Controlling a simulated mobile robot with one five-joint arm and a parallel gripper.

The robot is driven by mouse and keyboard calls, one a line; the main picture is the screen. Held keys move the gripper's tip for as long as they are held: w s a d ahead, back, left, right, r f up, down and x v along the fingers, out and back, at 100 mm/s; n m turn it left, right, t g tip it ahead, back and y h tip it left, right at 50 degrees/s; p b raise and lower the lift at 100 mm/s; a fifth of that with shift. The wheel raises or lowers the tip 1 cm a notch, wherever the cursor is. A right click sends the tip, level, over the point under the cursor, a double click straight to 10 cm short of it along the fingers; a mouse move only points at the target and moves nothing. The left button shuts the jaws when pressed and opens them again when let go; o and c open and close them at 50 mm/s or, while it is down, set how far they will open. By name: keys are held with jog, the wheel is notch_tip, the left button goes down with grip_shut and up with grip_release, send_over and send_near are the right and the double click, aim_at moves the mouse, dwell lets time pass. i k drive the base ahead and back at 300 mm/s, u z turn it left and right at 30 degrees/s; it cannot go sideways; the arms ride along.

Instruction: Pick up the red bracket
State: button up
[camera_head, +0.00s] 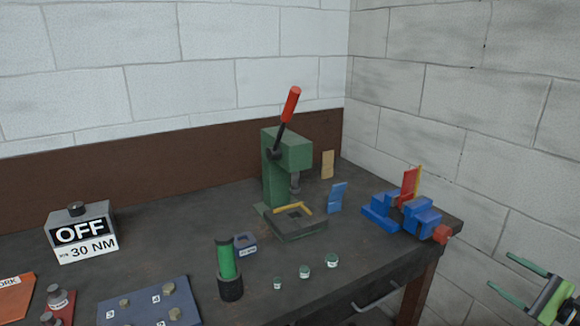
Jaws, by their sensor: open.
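The red bracket (408,185) stands upright at the blue vise (380,212) on the right end of the bench. Its lower part is hidden by the vise, so I cannot tell whether the jaws clamp it. A thin yellow piece (418,181) stands right behind it. My gripper (505,272) is at the lower right edge of the picture, with its green fingers apart and nothing between them. It is beyond the bench's right end, well apart from the bracket and the vise.
A green press (274,185) with a red-handled lever stands left of the vise. A blue bracket (337,197) and a tan plate (327,164) stand between them. Several small weights, a green cylinder (226,262) and an "OFF" box (82,236) are further left. Walls close in behind and right.

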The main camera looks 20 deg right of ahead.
aim_at(406, 198)
jog(key=k, duration=0.95)
